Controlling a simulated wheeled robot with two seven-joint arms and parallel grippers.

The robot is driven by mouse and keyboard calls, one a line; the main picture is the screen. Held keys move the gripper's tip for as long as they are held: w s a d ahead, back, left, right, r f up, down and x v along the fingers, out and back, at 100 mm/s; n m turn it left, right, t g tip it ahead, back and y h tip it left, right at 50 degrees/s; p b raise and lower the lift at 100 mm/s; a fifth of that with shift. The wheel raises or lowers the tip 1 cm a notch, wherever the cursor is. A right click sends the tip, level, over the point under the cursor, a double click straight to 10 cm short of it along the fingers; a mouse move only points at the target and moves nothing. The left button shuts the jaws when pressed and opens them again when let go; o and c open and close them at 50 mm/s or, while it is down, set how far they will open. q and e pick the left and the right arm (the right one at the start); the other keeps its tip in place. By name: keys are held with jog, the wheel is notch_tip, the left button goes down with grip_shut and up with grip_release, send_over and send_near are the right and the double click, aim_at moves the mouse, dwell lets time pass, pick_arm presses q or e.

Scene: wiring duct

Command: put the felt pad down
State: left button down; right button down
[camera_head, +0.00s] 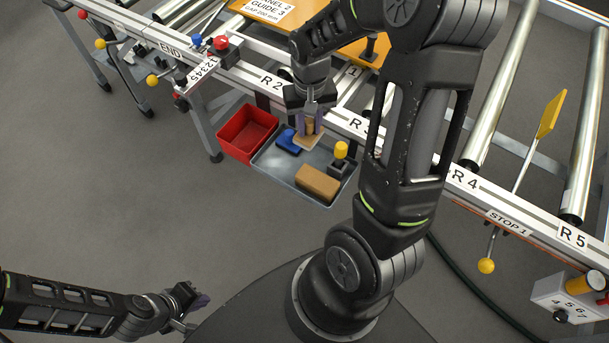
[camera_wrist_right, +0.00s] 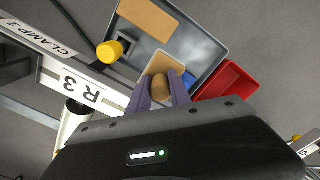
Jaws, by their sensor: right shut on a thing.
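My right gripper (camera_head: 312,123) reaches down over the grey tray (camera_head: 272,162) and is shut on the brown grip of the felt pad (camera_head: 307,141). The pad is a pale tan square plate below the fingers. In the right wrist view the brown grip sits between the purple fingers (camera_wrist_right: 161,94), with the pad's plate (camera_wrist_right: 165,64) just beyond. The pad is over the tray; I cannot tell whether it touches the tray floor. My left gripper (camera_head: 204,299) is at the lower left, far from the tray; its opening is unclear.
The tray also holds a tan block (camera_head: 318,182), a blue item (camera_head: 288,141) and a dark piece with a yellow knob (camera_head: 341,150). A red bin (camera_head: 247,133) stands beside it. The conveyor rail (camera_head: 262,82) runs behind the tray.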

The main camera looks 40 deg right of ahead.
aim_at(311, 140)
jog(key=shift+s+d, duration=0.15)
jog(key=shift+d, duration=0.05)
jog(key=shift+f, duration=3.15)
jog(key=shift+f, duration=1.85)
jog(key=shift+f, duration=0.1)
jog(key=shift+f, duration=0.15)
jog(key=c, duration=1.2)
grip_release()
